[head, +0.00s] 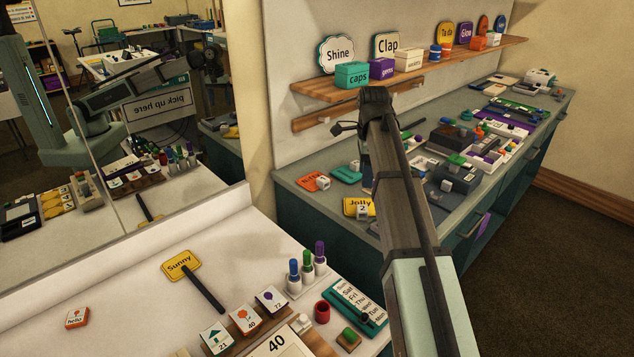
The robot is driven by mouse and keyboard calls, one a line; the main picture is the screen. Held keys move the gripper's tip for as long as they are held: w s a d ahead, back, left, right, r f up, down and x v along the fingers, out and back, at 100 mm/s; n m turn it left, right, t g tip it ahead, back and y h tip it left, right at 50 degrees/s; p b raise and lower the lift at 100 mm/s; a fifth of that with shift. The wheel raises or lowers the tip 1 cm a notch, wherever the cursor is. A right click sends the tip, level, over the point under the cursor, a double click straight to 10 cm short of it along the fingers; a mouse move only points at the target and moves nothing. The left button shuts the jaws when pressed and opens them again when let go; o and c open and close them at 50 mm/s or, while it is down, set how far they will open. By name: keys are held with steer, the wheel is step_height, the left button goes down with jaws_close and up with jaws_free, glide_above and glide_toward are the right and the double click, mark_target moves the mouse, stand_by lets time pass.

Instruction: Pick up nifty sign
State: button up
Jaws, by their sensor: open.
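An orange sign (307,183) lies on the grey counter, left of my arm. Its lettering is small and partly covered by a white block, but it looks like the nifty sign. A yellow "Jolly" sign (353,207) with a white block marked 2 lies in front of it to the right. My gripper (366,187) hangs down from the wrist over the counter, right of the orange sign and apart from it. It is open; my forearm hides most of its jaws.
A teal piece (346,175) lies between the orange sign and my gripper. A shelf (308,88) with boxes and signs juts from the wall above. Blocks and trays crowd the counter right of my arm. A yellow "Sunny" sign (181,265) lies on the white table.

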steer(key=n+t+y, duration=0.3)
steer(key=n, duration=2.4)
glide_toward(321, 177)
steer(key=shift+x, duration=4.55)
steer(key=shift+r, duration=0.1)
